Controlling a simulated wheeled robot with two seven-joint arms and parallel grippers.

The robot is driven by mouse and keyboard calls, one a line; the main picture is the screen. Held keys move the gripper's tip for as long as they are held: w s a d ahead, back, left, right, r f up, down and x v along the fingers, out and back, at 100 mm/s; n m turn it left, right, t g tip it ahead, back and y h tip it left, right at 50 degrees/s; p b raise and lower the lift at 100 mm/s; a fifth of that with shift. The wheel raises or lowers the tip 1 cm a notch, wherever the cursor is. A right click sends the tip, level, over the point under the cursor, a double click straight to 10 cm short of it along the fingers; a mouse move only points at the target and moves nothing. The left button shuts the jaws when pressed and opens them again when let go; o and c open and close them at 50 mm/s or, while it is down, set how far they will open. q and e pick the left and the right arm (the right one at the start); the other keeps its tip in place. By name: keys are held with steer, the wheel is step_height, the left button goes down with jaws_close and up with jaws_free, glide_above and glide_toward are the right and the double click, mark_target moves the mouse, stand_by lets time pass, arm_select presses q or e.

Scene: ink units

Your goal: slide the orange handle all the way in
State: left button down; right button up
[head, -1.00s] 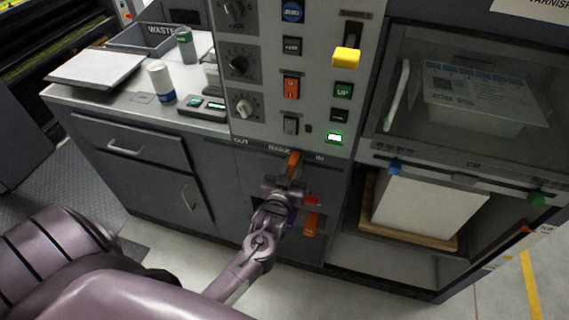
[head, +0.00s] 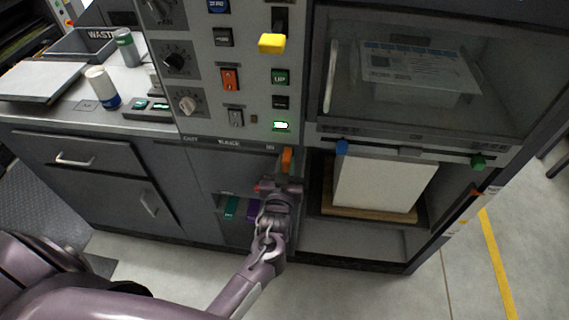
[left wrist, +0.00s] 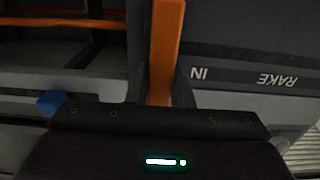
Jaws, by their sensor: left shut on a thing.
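The orange handle (head: 287,158) stands upright on the grey cabinet front below the control panel, at the right end of the strip by the IN label. My left gripper (head: 285,182) is shut on it from the front and hides its lower part. In the left wrist view the orange handle (left wrist: 166,45) runs down between the two dark fingers (left wrist: 160,92), beside the upside-down IN and RAKE labels. The slot behind the handle is hidden. My right gripper is not in view.
Teal (head: 231,207) and purple (head: 252,210) tabs sit low to the left of my gripper. To the right is an open bay with a white paper stack (head: 385,185). A blue knob (head: 342,146) and a yellow lever (head: 271,43) stick out nearby.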

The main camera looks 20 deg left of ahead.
arm_select(q)
steer(key=c, duration=1.3)
jaws_free()
steer(key=shift+d, duration=0.4)
steer(key=shift+a, duration=0.1)
steer(key=shift+s, duration=0.25)
steer(key=b+v, duration=0.1)
steer(key=v, duration=0.6)
steer(key=shift+s, duration=0.1)
